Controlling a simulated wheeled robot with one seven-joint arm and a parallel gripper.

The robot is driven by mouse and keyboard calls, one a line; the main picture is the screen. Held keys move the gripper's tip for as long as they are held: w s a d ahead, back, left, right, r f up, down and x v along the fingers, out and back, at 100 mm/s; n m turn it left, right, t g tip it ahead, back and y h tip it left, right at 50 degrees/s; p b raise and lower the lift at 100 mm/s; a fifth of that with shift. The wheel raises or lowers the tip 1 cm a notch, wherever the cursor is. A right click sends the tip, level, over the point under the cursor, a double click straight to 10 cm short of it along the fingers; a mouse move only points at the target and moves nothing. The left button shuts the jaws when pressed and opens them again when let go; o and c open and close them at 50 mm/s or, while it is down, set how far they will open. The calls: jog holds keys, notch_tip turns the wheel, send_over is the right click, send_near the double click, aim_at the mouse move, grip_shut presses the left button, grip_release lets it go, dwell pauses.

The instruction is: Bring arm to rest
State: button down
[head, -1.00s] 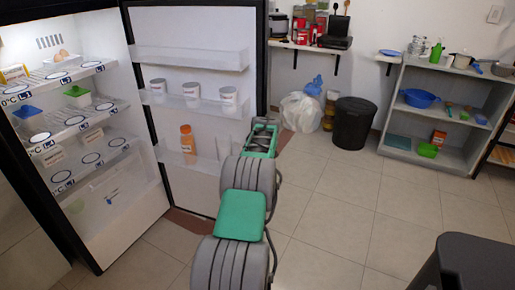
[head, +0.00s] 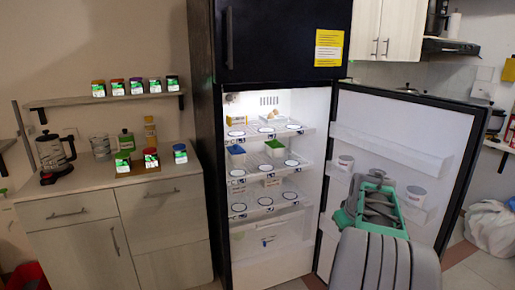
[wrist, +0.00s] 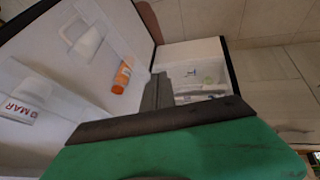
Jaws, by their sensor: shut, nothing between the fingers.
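My arm rises from the lower right of the head view, grey with green parts, in front of the open fridge door (head: 392,125). My gripper shows in the wrist view as dark fingers (wrist: 158,92) held together with nothing between them. In the head view the fingertips cannot be made out beyond the arm's green and grey end. In the wrist view, an orange bottle (wrist: 122,76) in the door shelf is just left of the fingers, and the fridge's lower compartment (wrist: 190,55) lies beyond them. I cannot tell any contact with the door.
The open fridge (head: 268,190) holds several shelves of food and boxes. At left, a cabinet (head: 90,215) carries a coffee pot (head: 54,152) and spice jars, below a wall shelf (head: 105,99) with several more.

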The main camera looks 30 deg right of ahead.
jog(key=w+a+r+y+p, duration=0.1)
jog(key=a+r, duration=0.2)
jog(key=a, duration=0.5)
jog(key=w+a+r+p, duration=0.1)
jog(key=a+r+p, duration=0.1)
jog(key=a, duration=0.6)
jog(key=s+a+g+y+p, duration=0.1)
jog(key=s+a+p, duration=0.2)
jog(key=a, duration=1)
jog(key=s+a+r+n+y+p, duration=0.1)
jog(key=s+a+p, duration=0.2)
jog(key=s+a, duration=0.7)
jog(key=a, duration=0.4)
jog(key=shift+s+r+g+p, duration=0.15)
jog(key=shift+g+p, duration=0.2)
jog(key=shift+g, duration=0.05)
